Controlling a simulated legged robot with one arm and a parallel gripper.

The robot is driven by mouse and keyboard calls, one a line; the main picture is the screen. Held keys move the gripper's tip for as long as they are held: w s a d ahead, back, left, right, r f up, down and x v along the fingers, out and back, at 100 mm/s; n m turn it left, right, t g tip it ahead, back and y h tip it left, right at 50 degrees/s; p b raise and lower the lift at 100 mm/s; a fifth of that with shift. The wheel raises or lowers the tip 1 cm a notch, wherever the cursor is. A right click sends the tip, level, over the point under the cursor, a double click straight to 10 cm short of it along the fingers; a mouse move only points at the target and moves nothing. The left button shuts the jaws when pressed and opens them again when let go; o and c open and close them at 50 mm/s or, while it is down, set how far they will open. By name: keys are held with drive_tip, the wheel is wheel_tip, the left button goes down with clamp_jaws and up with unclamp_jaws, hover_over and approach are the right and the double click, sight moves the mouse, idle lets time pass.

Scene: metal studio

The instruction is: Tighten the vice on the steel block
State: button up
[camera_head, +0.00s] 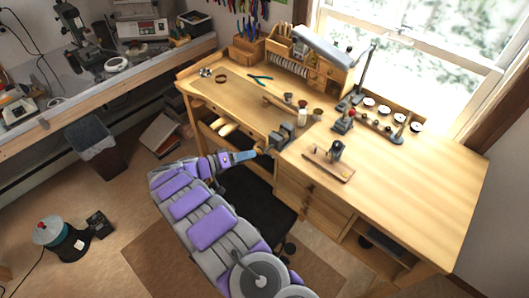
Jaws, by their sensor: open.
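A small dark grey vice (284,134) is mounted at the front edge of the wooden workbench (420,190), near its middle. A steel block cannot be told apart from the vice's jaws at this size. My purple and grey arm reaches up from the bottom of the picture. My gripper (264,151) is at the lower left of the vice, close to its front side. It is open. Whether it touches the vice or its handle is too small to tell.
A wooden board with a dark tool (336,151) lies right of the vice. Small jars (302,114), pliers (260,79) and a desk lamp (350,98) stand or lie behind. A black stool seat (255,208) is below. The bench's right side is clear.

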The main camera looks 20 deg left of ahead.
sight(266, 150)
drive_tip(key=x, duration=0.8)
drive_tip(key=shift+w+d+b, duration=0.1)
drive_tip(key=shift+w+b, duration=0.1)
drive_tip(key=shift+b, duration=0.1)
drive_tip(key=shift+c, duration=0.3)
drive_tip(key=shift+s+d, duration=0.1)
clamp_jaws()
